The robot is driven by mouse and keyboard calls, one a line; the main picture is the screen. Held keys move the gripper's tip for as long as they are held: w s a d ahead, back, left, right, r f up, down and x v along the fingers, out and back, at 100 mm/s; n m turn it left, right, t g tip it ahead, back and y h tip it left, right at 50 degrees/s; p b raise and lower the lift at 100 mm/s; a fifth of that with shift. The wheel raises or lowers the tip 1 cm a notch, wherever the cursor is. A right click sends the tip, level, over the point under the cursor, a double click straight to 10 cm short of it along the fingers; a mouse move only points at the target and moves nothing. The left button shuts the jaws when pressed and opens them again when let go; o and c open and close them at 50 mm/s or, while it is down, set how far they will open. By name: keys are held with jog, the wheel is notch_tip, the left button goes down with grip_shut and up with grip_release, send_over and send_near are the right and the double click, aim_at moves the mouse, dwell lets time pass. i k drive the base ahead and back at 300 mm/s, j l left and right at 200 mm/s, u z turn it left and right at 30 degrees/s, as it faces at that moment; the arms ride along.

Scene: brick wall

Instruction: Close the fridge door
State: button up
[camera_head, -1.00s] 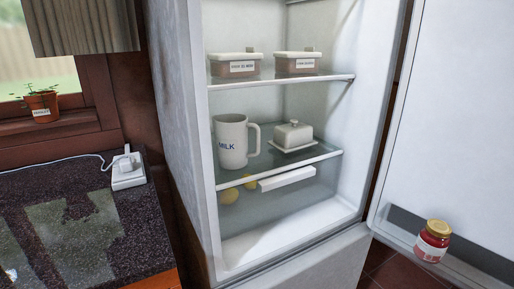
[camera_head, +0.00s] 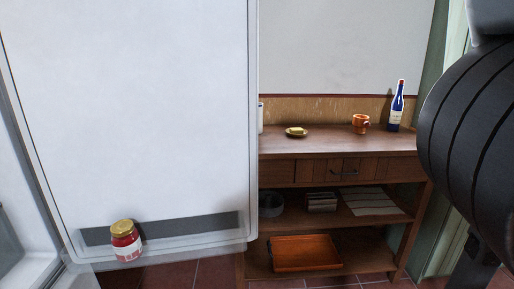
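The fridge door (camera_head: 140,110) stands open, its white inner face filling the left half of the head view. A red jar with a gold lid (camera_head: 126,240) sits in the low shelf of the door. A strip of the fridge body (camera_head: 22,215) shows at the far left edge; most of the fridge is out of view. A black ribbed part of my arm is at the right edge, apart from the door. My gripper's fingers are not in view.
A wooden sideboard (camera_head: 300,146) stands right of the door, with a blue bottle (camera_head: 397,106), an orange cup (camera_head: 361,123) and a small dish (camera_head: 297,132) on top. An orange tray (camera_head: 305,253) lies on its bottom shelf. Tiled floor (camera_head: 215,272) shows below the door.

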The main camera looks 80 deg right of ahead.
aim_at(143, 112)
jog(key=k+l+z, duration=0.25)
jog(key=l, duration=0.15)
jog(key=k+l+z, duration=0.1)
jog(key=l+z, duration=0.15)
jog(key=l, duration=0.15)
jog(key=k+l+z, duration=0.1)
jog(key=l+z, duration=0.2)
jog(key=i+l+z, duration=0.1)
jog(key=z, duration=0.85)
jog(key=i+j, duration=0.25)
jog(key=i, duration=0.1)
